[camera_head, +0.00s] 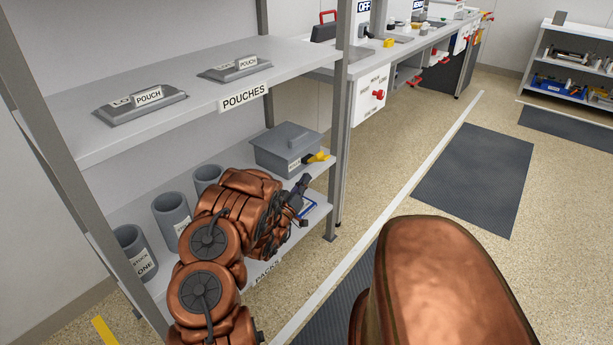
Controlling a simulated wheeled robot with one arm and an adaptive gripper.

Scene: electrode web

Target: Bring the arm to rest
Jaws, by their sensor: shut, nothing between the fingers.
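My copper-coloured arm is folded in front of the shelf unit at the lower middle of the head view. My gripper (301,187), small and dark, is at its far end, close to the lower shelf's right side. It is shut and holds nothing that I can see. The arm's wrist partly hides the gripper. The gripper is just below a grey lidded box (288,147) and beside a blue-edged item (308,208); I cannot tell whether it touches either.
The upper shelf (205,118), labelled POUCHES, holds two grey pouch trays (140,108). Grey cylinders (171,215) stand on the lower shelf, left of my arm. A yellow-handled item (316,157) is by the box. A workbench (400,55) runs behind. Open floor with a dark mat (475,175) lies right.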

